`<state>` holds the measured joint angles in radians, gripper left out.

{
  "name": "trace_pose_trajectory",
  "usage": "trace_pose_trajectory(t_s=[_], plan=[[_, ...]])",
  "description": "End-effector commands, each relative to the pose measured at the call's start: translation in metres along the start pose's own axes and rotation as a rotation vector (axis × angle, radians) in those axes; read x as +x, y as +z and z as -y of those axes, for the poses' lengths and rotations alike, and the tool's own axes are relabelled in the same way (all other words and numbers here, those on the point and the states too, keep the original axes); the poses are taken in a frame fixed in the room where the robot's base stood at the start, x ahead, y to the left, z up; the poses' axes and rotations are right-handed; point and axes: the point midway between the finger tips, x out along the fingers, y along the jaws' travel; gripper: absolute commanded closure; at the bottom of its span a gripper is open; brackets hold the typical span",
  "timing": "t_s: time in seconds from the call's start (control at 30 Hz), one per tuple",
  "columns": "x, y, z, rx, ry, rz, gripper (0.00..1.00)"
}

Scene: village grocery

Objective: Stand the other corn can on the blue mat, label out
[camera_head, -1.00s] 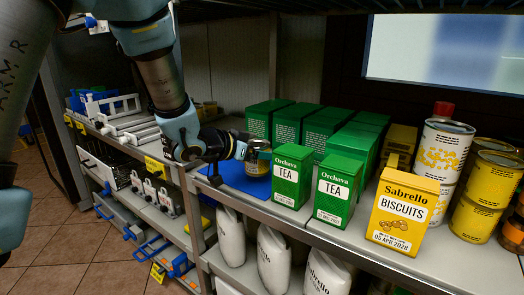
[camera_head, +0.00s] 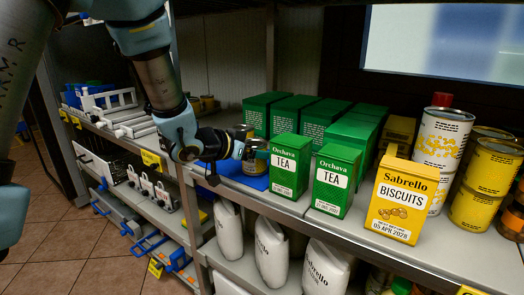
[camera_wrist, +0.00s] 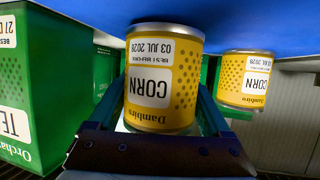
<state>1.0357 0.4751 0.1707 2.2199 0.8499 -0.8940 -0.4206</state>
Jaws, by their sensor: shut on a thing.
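My gripper (camera_wrist: 160,125) is shut on a yellow corn can (camera_wrist: 163,85), with one finger on each side of it. The wrist view is upside down, and there the can's white CORN label faces the camera. Its base is at the blue mat (camera_wrist: 240,18); I cannot tell whether it touches. A second corn can (camera_wrist: 245,80) stands farther back, its label also facing the wrist camera. In the head view, my gripper (camera_head: 243,150) and the held can (camera_head: 256,160) are over the mat (camera_head: 228,168), left of the tea boxes. My wrist hides part of the mat.
Green tea boxes (camera_head: 290,165) stand close to the right of the mat, with more rows behind. A yellow biscuit box (camera_head: 402,200) and yellow-white cans are farther right. White bags stand on the shelf below. The shelf's front edge is close to the mat.

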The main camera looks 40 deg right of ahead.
Motion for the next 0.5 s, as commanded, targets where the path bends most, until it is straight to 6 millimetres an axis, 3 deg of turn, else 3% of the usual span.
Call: trace_pose_trajectory(t_s=[0.27, 0.3, 0.4, 0.5], plan=[[0.0022, 0.0052, 0.0002, 0.0, 0.0, -0.001, 0.9], [0.0018, 0.0042, 0.0002, 0.0, 0.0, -0.001, 0.14], [0.0018, 0.0042, 0.0002, 0.0, 0.0, -0.001, 0.02], [0.0018, 0.0043, 0.0001, 0.0, 0.0, -0.001, 0.0]])
